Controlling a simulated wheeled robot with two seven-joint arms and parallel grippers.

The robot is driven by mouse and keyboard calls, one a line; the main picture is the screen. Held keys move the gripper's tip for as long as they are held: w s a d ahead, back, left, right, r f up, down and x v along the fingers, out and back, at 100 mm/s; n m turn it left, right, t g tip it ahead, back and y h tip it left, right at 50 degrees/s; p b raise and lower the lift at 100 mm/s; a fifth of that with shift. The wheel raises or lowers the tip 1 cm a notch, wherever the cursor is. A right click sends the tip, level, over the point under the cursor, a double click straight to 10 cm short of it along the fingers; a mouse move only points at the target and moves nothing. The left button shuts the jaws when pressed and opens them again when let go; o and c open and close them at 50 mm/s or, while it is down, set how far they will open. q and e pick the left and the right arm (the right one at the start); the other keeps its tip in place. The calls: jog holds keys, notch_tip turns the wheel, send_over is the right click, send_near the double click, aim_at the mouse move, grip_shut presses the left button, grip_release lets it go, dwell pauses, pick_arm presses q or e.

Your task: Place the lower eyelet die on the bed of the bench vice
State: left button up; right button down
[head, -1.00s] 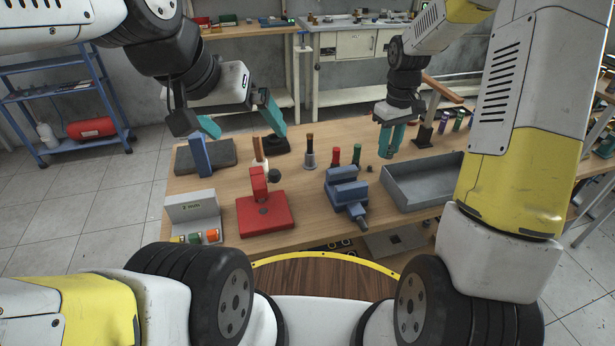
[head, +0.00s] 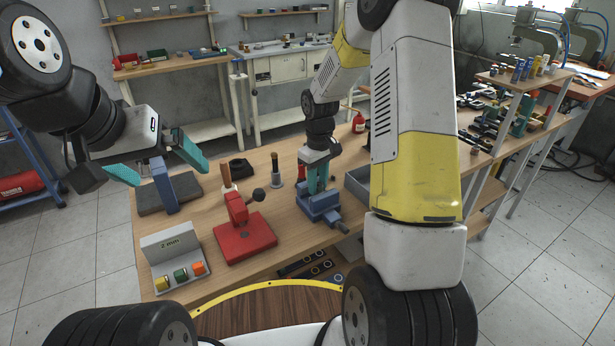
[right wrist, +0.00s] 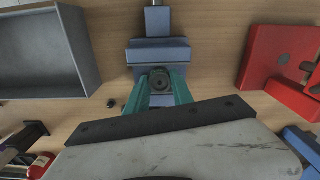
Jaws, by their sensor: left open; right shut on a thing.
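The blue bench vice (head: 326,214) stands near the front edge of the wooden bench, and it also shows in the right wrist view (right wrist: 158,56). My right gripper (head: 316,190) points down over the vice, its teal fingers reaching between the jaws. In the right wrist view my right gripper (right wrist: 161,90) is shut on a small dark round die with a centre hole, the lower eyelet die (right wrist: 160,80). I cannot tell whether the die touches the bed. My left gripper (head: 160,168) is open and empty above the left end of the bench.
A red press (head: 245,240) stands left of the vice, with a grey holder (head: 172,245) of coloured pieces further left. A grey tray (head: 357,185) is right of the vice, partly hidden by my right arm. A dark slab with a blue upright block (head: 164,188) lies below my left gripper.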

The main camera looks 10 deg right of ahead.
aim_at(318, 185)
jog(key=shift+f, duration=1.4)
jog(key=shift+f, duration=0.1)
jog(key=c, duration=1.4)
grip_release()
